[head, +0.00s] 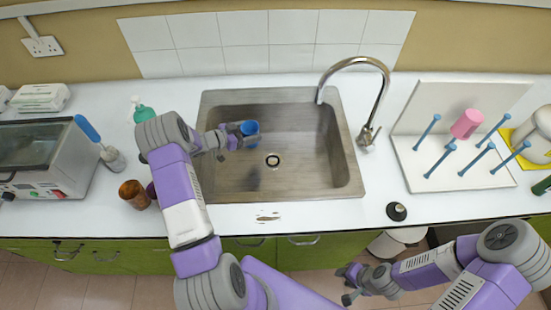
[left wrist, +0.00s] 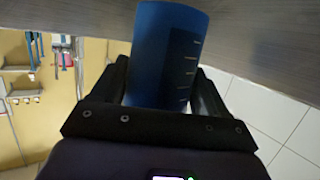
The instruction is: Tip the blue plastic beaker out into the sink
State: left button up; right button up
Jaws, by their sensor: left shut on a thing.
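The blue plastic beaker (head: 250,128) is over the left part of the sink (head: 300,180) in the head view. My left gripper (head: 236,131) is shut on it. In the left wrist view the blue beaker (left wrist: 168,50) sits between the two black fingers (left wrist: 165,92), with pale measuring marks on its side. The beaker's exact tilt and its contents cannot be told. My right gripper (head: 347,284) hangs in front of the counter at the lower right, away from the sink, and holds nothing that I can see.
A curved metal tap (head: 375,95) stands at the sink's right. A white drying rack (head: 450,150) with blue pegs and a pink beaker (head: 467,124) is further right.

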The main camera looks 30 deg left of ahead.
dwell(0.3)
pick_arm(q)
jog(key=shift+s+d+f+m+b, duration=0.1)
jog(key=shift+d+f+m+b, duration=0.1)
jog(key=shift+f+b, duration=0.2)
jog(key=shift+s+d+f+m+b, duration=0.1)
jog(key=shift+d+f+m+b, duration=0.1)
jog(key=shift+f+b, duration=0.2)
jog(key=shift+s+d+f+m+y+b, duration=0.1)
jog(key=shift+d+f+m+y+b, duration=0.2)
jog(key=shift+d+m+y+b, duration=0.45)
jog(key=shift+s+d+r+m+b, duration=0.25)
jog(key=shift+d+m+b, duration=0.1)
jog(key=shift+b, duration=0.45)
jog(key=d+r+m+y+b, duration=0.1)
jog(key=b, duration=0.2)
jog(key=d+m+t+y+b, duration=0.1)
jog(key=m+b, duration=0.1)
jog(key=b, duration=0.1)
jog(key=s+d+r+m+y+b, duration=0.1)
jog(key=m+b, duration=0.1)
jog(key=b, duration=0.1)
jog(key=shift+s+d+r+t, duration=0.1)
jog(key=shift+d+r+t, duration=0.1)
jog(key=shift+r+t, duration=0.15)
jog(key=shift+d+r+m+y+b, duration=0.1)
jog(key=shift+r+m+y+b, duration=0.15)
jog(key=shift+m+b, duration=0.4)
